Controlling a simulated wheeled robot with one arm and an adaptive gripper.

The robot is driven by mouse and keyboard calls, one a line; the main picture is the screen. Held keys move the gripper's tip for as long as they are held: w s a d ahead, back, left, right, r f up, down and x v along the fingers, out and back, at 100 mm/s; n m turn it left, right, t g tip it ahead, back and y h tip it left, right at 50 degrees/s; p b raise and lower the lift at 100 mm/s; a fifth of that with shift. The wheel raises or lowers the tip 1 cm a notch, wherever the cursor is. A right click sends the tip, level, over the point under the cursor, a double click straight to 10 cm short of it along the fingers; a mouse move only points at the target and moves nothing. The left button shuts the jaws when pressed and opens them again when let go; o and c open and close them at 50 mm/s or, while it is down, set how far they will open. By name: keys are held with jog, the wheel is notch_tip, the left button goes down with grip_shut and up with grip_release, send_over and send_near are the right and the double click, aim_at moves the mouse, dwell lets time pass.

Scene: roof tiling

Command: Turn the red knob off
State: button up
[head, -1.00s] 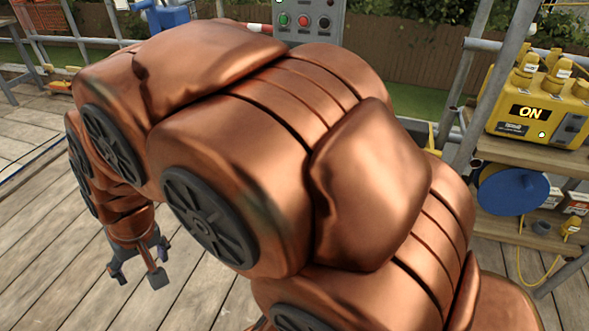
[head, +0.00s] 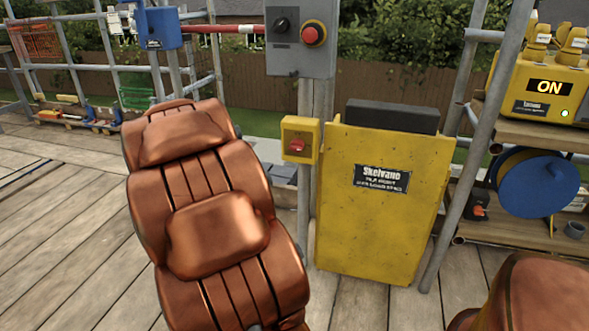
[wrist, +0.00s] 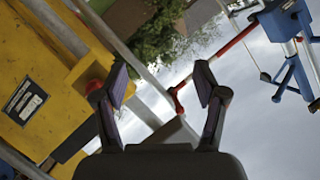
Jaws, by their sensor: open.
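A red knob (head: 297,146) sits on the front of a small yellow box (head: 289,128), left of a large yellow cabinet (head: 348,230) in the head view. My copper arm passes to the left of the box, and my gripper is hidden in that view. In the wrist view my gripper (wrist: 163,87) is open and empty, its two fingers spread apart. A yellow box (wrist: 88,68) with a red part (wrist: 93,87) shows just beside its left finger, which partly covers the red part. I cannot tell whether they touch.
A grey panel (head: 280,60) above carries a black knob and a red round button (head: 313,34). A yellow unit (head: 575,90) marked "ON" stands on a shelf at right, above a blue reel (head: 538,185). Scaffold poles (head: 480,145) stand near the cabinet. The left deck is open.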

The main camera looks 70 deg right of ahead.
aim_at(294, 149)
jog(key=s+d+f+m+g+h+b, duration=0.1)
jog(key=s+d+m+g+b, duration=0.1)
jog(key=s+d, duration=0.2)
jog(key=s+d+f+m+g+h+b, duration=0.2)
jog(key=s+d+b, duration=0.1)
jog(key=s+d, duration=0.2)
jog(key=s+d+f+m+g+h+b, duration=0.1)
jog(key=s+d+f+g+b, duration=0.1)
jog(key=d, duration=0.5)
jog(key=shift+s+d+m+h+b, duration=0.15)
jog(key=shift+s+m+h+b, duration=0.25)
jog(key=shift+s, duration=0.75)
jog(key=shift+d+r+b, duration=0.15)
jog(key=shift+d+b, duration=0.25)
jog(key=shift+d, duration=0.75)
jog(key=shift+c, duration=0.2)
jog(key=c, duration=1.1)
